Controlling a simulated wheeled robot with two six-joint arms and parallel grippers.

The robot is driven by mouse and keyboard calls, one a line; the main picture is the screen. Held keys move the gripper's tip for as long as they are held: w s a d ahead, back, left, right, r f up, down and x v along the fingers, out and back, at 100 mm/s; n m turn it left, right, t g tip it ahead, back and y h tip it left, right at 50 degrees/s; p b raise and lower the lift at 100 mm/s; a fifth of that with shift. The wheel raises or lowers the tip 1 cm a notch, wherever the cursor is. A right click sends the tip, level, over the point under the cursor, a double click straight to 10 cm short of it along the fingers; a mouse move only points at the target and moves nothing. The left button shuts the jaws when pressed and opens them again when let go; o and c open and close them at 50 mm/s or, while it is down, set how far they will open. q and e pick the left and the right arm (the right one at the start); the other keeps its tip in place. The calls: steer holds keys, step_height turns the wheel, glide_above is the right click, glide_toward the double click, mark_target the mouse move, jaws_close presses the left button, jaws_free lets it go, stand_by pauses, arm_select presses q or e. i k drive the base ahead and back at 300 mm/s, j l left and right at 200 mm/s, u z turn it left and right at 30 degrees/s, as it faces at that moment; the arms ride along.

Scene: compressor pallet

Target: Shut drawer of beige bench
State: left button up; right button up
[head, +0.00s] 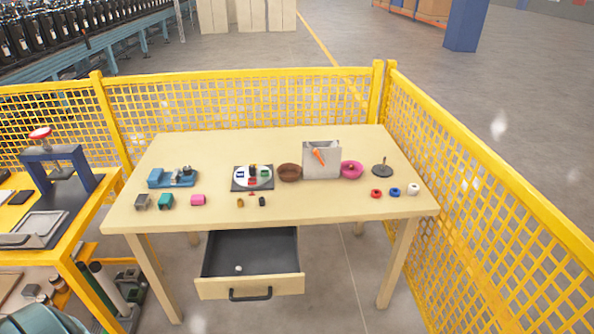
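The beige bench (330,209) stands in the middle of the head view, inside a yellow mesh fence. Its drawer (215,289) is pulled well out below the front edge, left of the bench's middle. The drawer has a pale wooden front, a dark grey inside and a black bar handle (250,295). A small white item (239,268) lies on the drawer floor near the front. Neither of my grippers shows in the head view.
A blue vise (172,178), a round white plate, bowls, a grey box (322,160) and small coloured parts stand on the bench top. A yellow bench (75,238) with a press stands at left. Yellow fence (490,190) closes the right. Floor before the drawer looks clear.

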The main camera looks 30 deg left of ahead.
mark_target(269, 258)
steer(key=u, duration=1.3)
